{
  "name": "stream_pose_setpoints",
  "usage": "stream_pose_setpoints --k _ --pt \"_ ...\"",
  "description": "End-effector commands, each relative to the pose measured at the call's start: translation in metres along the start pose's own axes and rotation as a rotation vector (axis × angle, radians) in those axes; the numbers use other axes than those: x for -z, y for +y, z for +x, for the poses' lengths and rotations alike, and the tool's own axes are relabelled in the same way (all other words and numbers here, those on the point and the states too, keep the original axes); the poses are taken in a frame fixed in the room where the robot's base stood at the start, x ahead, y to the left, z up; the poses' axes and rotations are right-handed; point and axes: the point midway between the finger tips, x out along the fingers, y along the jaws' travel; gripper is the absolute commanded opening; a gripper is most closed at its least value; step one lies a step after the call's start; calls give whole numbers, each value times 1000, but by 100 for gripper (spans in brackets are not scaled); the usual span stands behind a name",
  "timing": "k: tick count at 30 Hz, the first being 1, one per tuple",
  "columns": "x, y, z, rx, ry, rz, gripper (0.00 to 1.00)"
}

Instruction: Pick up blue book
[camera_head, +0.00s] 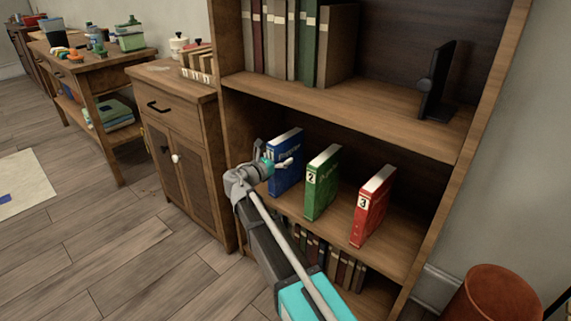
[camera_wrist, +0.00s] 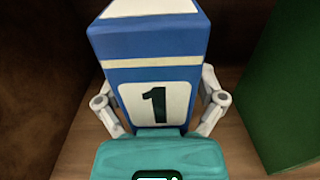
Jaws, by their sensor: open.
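The blue book (camera_head: 287,160) stands upright on the middle shelf of the bookcase, leftmost of three numbered books. In the wrist view its spine (camera_wrist: 155,72), marked with a black 1 on white, faces the camera. My gripper (camera_head: 284,161) is at the spine side of the blue book. In the wrist view the two fingers of my gripper (camera_wrist: 158,98) stand open, one on each side of the book. I cannot tell whether they touch its covers. The fingertips are partly hidden behind the book's edges.
A green book (camera_head: 322,182), marked 2, stands to the right of the blue one with a gap between. A red book (camera_head: 370,206), marked 3, is further right. The upper shelf (camera_head: 350,102) is above. A wooden cabinet (camera_head: 180,125) stands at left.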

Motion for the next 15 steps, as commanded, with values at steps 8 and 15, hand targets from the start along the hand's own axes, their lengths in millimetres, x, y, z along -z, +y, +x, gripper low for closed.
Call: stream_pose_setpoints --k 8,15 --pt "0 0 0 0 0 0 89" --pt "0 1 -1 -1 0 0 51"
